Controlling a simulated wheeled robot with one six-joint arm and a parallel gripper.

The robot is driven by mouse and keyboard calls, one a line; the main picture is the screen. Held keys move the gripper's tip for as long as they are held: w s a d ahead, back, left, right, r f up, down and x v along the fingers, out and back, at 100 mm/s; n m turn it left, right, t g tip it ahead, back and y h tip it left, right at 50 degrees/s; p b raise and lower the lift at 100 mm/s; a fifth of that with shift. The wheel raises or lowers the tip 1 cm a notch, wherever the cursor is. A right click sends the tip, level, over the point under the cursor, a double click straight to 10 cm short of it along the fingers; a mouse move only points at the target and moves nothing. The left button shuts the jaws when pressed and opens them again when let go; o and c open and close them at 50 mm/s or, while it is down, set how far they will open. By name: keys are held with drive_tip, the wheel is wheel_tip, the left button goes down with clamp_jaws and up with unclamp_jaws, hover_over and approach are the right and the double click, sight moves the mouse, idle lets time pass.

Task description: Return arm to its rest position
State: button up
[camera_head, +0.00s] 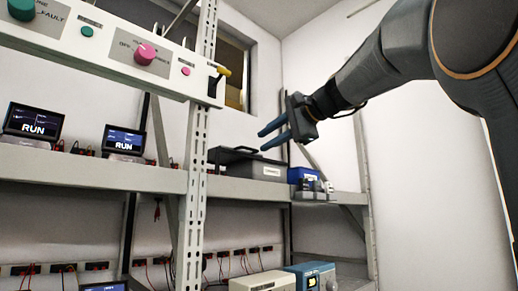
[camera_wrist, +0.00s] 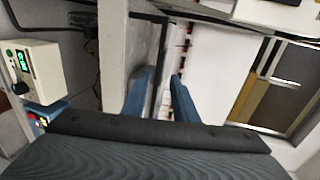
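My gripper (camera_head: 272,134) is in the middle of the head view, at the end of my dark arm, which comes in from the upper right. Its two blue fingers point left, and there is a gap between them with nothing held. In the wrist view the blue fingers (camera_wrist: 160,98) also stand apart with nothing between them. In the head view the fingers appear just above and in front of a grey case (camera_head: 255,169) on the rack shelf; I cannot tell the exact distance.
A metal rack (camera_head: 197,150) stands left, with a control panel (camera_head: 120,45) of coloured knobs on top. Small RUN screens (camera_head: 36,121) sit on its shelf. A blue bin (camera_head: 302,175) is beside the case. Bench instruments (camera_head: 262,282) stand below. White wall (camera_head: 420,170) shows at right.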

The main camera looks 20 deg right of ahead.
drive_tip(key=shift+v, duration=0.9)
wheel_tip(320, 180, down, 42)
drive_tip(key=a+n+g+h, duration=0.1)
drive_tip(key=n+g+h, duration=0.25)
drive_tip(key=g, duration=0.35)
drive_tip(key=s+a+f+n+g+h, duration=0.1)
drive_tip(key=s+f+n+g, duration=0.2)
drive_tip(key=s+f, duration=0.8)
drive_tip(key=s+a+f+n+g+h, duration=0.2)
drive_tip(key=s+f+n, duration=0.4)
drive_tip(key=s+f, duration=0.6)
wheel_tip(320, 180, down, 7)
drive_tip(key=shift+g, duration=0.6)
